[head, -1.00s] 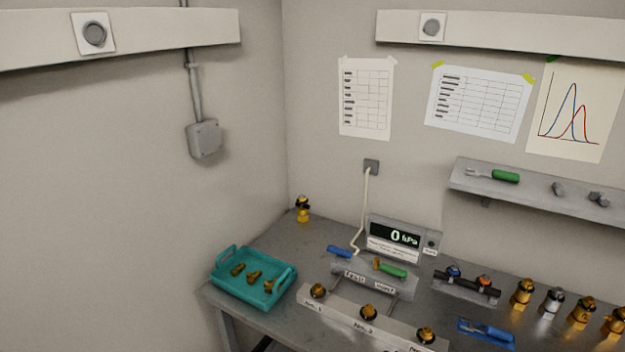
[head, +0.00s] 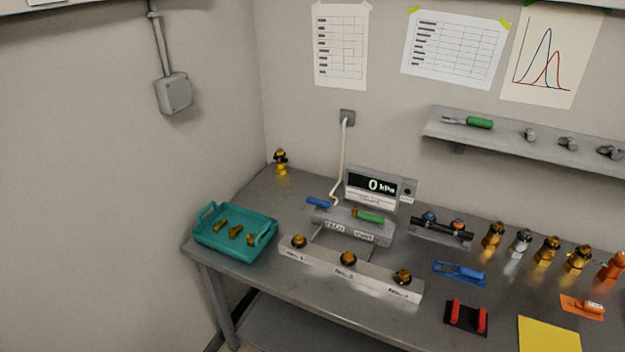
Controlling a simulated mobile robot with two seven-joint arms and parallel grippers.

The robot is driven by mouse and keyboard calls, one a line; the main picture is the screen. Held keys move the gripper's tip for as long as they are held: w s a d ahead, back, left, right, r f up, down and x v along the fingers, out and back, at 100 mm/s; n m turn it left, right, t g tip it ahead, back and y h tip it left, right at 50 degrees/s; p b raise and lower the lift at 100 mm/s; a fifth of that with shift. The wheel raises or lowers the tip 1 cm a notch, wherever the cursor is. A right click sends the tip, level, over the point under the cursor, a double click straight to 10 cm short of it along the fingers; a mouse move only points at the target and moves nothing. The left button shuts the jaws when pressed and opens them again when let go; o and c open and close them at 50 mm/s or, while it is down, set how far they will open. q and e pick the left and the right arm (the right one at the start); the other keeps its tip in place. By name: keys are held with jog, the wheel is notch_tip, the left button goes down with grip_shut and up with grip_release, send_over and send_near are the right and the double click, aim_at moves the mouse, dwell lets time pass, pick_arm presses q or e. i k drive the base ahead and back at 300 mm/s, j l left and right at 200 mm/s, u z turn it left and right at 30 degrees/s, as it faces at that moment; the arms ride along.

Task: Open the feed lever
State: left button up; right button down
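A grey valve block (head: 378,236) stands on the workbench with two small labels on its front. The left label seems to read FEED (head: 335,224) and the right one VENT (head: 363,237). A blue lever (head: 318,203) sits at the block's left end, on the FEED side, and points out to the left. A green lever (head: 370,217) lies along the top on the VENT side. A gauge box (head: 380,187) behind the block reads 0 kPa. Neither of my grippers is in view.
A teal tray (head: 210,240) with brass pieces stands at the left. A rail (head: 320,262) with several brass fittings lies in front of the block. A black holder (head: 440,232), brass fittings and a blue tool (head: 458,271) lie to the right. A shelf (head: 530,145) hangs above.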

aim_at(327, 205)
jog(key=i+j+u, duration=0.25)
jog(key=i+j, duration=0.6)
jog(key=i, duration=0.15)
